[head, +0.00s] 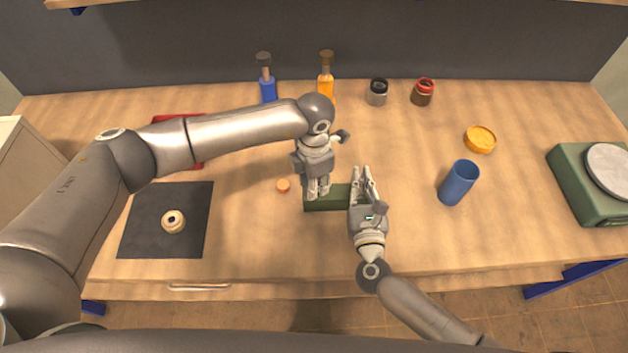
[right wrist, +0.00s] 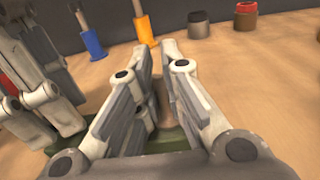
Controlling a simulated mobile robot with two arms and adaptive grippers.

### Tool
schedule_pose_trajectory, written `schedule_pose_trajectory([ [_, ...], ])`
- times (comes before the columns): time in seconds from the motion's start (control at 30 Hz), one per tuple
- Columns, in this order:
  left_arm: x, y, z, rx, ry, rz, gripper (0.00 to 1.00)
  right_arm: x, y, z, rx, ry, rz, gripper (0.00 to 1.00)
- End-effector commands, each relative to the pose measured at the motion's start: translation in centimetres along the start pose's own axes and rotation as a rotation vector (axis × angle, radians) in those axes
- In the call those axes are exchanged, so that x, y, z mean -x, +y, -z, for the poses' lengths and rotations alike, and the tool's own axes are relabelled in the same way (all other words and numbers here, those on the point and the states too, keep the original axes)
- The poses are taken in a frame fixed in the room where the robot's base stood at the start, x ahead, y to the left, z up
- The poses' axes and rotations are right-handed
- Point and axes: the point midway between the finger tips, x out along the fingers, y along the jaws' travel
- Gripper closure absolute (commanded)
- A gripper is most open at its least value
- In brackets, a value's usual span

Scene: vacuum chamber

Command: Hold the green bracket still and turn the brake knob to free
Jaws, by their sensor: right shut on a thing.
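The green bracket (head: 325,204) is a dark green block at the middle front of the bench, partly hidden by both grippers. It also shows in the right wrist view under the fingers (right wrist: 172,146). My left gripper (head: 318,194) points down at the bracket's left part; its finger gap is not clear. My right gripper (head: 364,170) is over the bracket's right end, its fingers closed in on a small brownish part (right wrist: 164,98), seemingly the brake knob. That part is mostly hidden between the fingers, so the knob's setting cannot be seen.
A small orange disc (head: 283,185) lies left of the bracket. A cream ring (head: 173,221) sits on a black mat (head: 140,239). A blue cup (head: 459,183), a yellow lid (head: 480,139) and a green scale (head: 582,190) stand to the right. Bottles and jars line the back.

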Motion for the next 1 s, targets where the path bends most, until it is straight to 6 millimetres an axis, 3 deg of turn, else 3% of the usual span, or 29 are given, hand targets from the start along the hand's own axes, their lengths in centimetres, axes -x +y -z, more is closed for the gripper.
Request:
schedule_pose_trajectory([
  [0.5,0.07,0.05,-0.04,0.332,-0.001,-0.001,0.94,0.03,-0.02,0.05,0.000,0.001,0.000,1.00],
  [1.0,0.08,0.06,-0.05,0.390,-0.002,-0.001,0.94,0.03,-0.02,0.07,0.000,0.002,0.000,1.00],
])
